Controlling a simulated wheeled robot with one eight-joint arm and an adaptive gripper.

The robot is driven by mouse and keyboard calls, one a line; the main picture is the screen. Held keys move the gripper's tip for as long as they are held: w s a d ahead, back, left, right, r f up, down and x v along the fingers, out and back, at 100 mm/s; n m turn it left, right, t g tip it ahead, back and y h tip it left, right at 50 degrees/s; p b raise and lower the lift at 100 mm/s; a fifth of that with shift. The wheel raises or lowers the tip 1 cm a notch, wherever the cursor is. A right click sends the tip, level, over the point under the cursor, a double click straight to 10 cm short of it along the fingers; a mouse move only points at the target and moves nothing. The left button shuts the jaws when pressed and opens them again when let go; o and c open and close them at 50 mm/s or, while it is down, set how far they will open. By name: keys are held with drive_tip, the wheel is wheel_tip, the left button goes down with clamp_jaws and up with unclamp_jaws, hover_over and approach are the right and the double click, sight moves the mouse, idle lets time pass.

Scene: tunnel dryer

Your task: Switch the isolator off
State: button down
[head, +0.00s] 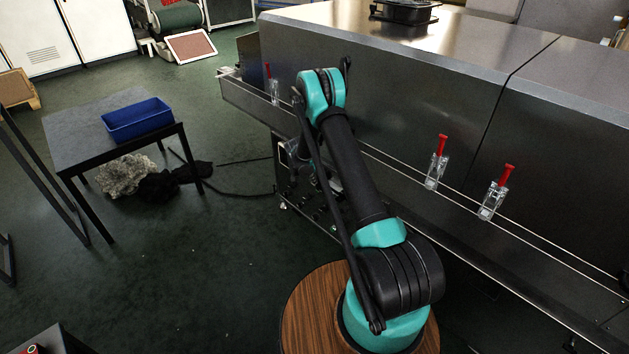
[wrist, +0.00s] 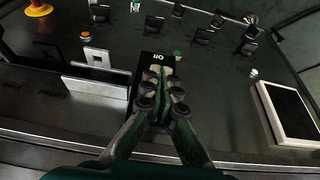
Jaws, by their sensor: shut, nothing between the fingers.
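In the wrist view a dark block (wrist: 146,61) with small white lettering stands on the control panel, partly hidden by my fingers. It may be the isolator; its handle and position cannot be made out. My gripper (wrist: 161,86) is shut and empty, with its fingertips over this block. Contact between them cannot be told. In the head view my arm hides the gripper and most of the panel beside the dryer.
A table (head: 75,130) with a blue tray (head: 137,127) stands left; red-handled clamps (head: 437,163) line the dryer.

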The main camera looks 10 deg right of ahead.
drive_tip(key=shift+s+a+f, duration=0.15)
drive_tip(key=shift+a+f, duration=0.05)
drive_tip(key=shift+f, duration=0.2)
drive_tip(key=shift+s+a+f, duration=0.1)
drive_tip(key=shift+a+f, duration=0.05)
drive_tip(key=shift+f, duration=0.25)
drive_tip(key=shift+w+d, duration=0.1)
drive_tip(key=shift+d, duration=0.05)
drive_tip(key=shift+w+d+r, duration=0.3)
drive_tip(key=shift+d+r, duration=0.1)
drive_tip(key=v, duration=1.2)
